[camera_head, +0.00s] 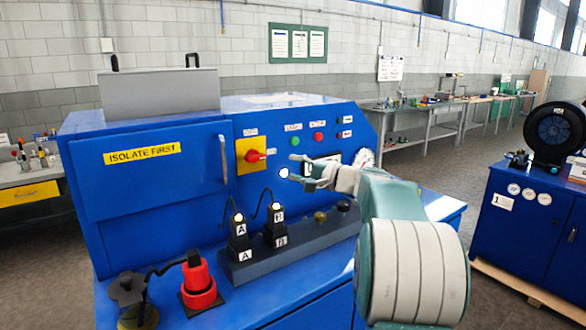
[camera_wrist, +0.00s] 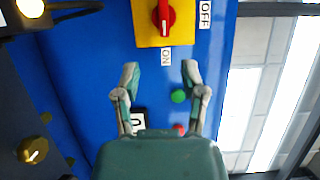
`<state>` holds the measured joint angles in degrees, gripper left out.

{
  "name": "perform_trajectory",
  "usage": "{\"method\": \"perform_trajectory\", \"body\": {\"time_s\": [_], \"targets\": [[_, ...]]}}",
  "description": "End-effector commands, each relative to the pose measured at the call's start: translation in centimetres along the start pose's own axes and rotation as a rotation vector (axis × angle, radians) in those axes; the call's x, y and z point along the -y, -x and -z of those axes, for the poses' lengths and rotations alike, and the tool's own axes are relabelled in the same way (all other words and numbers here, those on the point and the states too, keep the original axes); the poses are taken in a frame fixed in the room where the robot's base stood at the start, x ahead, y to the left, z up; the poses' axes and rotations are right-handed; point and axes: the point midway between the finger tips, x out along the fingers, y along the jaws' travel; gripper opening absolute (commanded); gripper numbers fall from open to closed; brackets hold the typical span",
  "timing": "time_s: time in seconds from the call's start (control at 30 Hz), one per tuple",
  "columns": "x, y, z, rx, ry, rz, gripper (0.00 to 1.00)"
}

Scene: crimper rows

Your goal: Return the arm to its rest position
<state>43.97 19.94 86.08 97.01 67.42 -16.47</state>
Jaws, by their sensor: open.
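My gripper (camera_head: 300,172) is at the end of my arm in the head view, in front of the blue machine's (camera_head: 135,205) panel, right of and a little below the yellow switch plate (camera_head: 251,155). My forearm comes in from the lower right and hides part of the machine. In the wrist view, my gripper (camera_wrist: 160,74) has its two fingers spread with nothing between them. The red rotary knob (camera_wrist: 163,15) on the yellow plate lies beyond the fingertips there. I cannot tell how far the fingertips are from the panel.
A red plug (camera_head: 198,285) stands at the front left. Workbenches (camera_head: 412,112) line the back wall. A blue cabinet (camera_head: 525,225) stands right, with open floor between.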

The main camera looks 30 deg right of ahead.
Motion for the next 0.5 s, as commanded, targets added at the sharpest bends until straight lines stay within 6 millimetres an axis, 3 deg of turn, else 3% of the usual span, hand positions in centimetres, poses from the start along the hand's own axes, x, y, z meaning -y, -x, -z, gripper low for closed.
{"method": "perform_trajectory", "body": {"time_s": [0.33,0.43,0.5], "targets": [[0.0,-0.3,-0.8,0.011,0.006,-0.015,0.54],[-0.3,-1.2,-4.4,0.059,0.034,-0.088,0.54],[-0.9,-1.9,-8.5,0.114,0.072,-0.176,0.54]]}}
